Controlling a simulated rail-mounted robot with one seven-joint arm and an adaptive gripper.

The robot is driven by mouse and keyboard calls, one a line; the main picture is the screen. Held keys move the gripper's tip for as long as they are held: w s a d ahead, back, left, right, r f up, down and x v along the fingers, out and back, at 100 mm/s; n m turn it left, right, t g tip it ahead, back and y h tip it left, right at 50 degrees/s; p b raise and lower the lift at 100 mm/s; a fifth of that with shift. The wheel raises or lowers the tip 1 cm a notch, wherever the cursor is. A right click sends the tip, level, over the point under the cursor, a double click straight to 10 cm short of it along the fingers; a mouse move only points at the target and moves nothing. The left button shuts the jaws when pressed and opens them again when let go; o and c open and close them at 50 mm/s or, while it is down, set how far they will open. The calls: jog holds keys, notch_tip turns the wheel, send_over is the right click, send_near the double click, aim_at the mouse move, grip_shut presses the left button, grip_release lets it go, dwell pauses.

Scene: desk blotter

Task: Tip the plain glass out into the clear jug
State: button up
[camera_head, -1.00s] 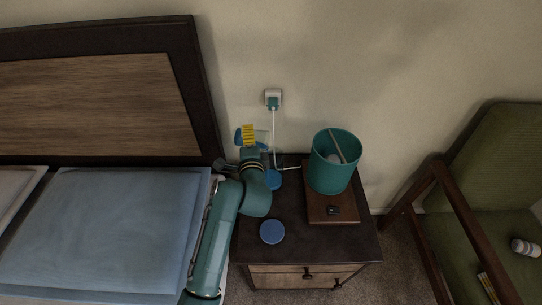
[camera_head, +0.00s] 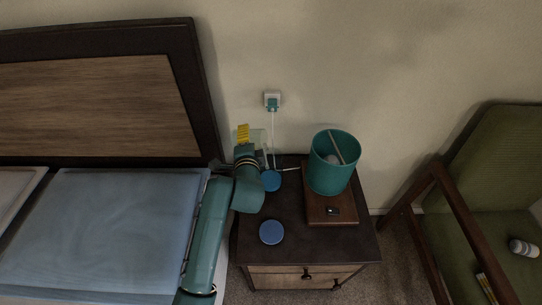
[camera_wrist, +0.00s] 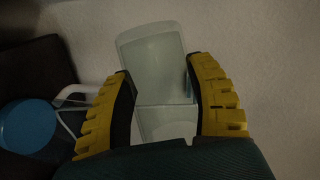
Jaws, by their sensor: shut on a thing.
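My gripper (camera_head: 244,134) is over the back left of the nightstand, near the wall. In the wrist view its two yellow fingers (camera_wrist: 160,68) are shut on a see-through, pale glass (camera_wrist: 150,50). Its wide end points away from my palm, and I cannot tell whether there is liquid in it. In the head view a pale clear shape (camera_head: 259,140) shows just right of the fingers, partly hidden by them. I cannot make out the clear jug for certain; a thin white loop shows left of the fingers in the wrist view, and I cannot tell if it is a handle or the cable.
A teal lamp (camera_head: 333,165) stands on the right. A white cable drops from a wall plug (camera_head: 272,101). The bed is left.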

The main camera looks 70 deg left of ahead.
jog(key=shift+s+a+f, duration=0.3)
jog(key=shift+s+a, duration=0.1)
jog(key=n+h+p, duration=0.1)
jog(key=n+p, duration=0.1)
jog(key=p, duration=0.1)
jog(key=shift+s+f+t, duration=0.1)
jog(key=shift+t, duration=0.2)
jog(key=shift+r+n+h+p, duration=0.3)
jog(key=shift+n+p, duration=0.1)
jog(key=shift+p, duration=0.35)
jog(key=shift+f+n+h+p, duration=0.3)
jog(key=shift+f+n+p, duration=0.05)
jog(key=shift+n, duration=0.05)
jog(key=shift+n+t+h+p, duration=0.5)
jog(key=shift+n+t+p, duration=0.15)
jog(key=shift+n, duration=0.25)
jog(key=shift+s+a+f+n+t+b, duration=0.25)
jog(key=shift+f+n+b, duration=0.1)
jog(key=shift+f+b, duration=0.25)
jog(key=shift+s+a+f+n+t+b, duration=0.1)
jog(key=shift+s+a+f+n+b, duration=0.25)
jog(key=shift+b, duration=0.3)
notch_tip(320, 180, down, 6)
jog(key=s+a+n+t+h+b, duration=0.1)
jog(key=n+t+h+b, duration=0.1)
jog(key=b, duration=0.7)
jog(key=shift+s+n, duration=0.35)
jog(key=shift+n, duration=0.45)
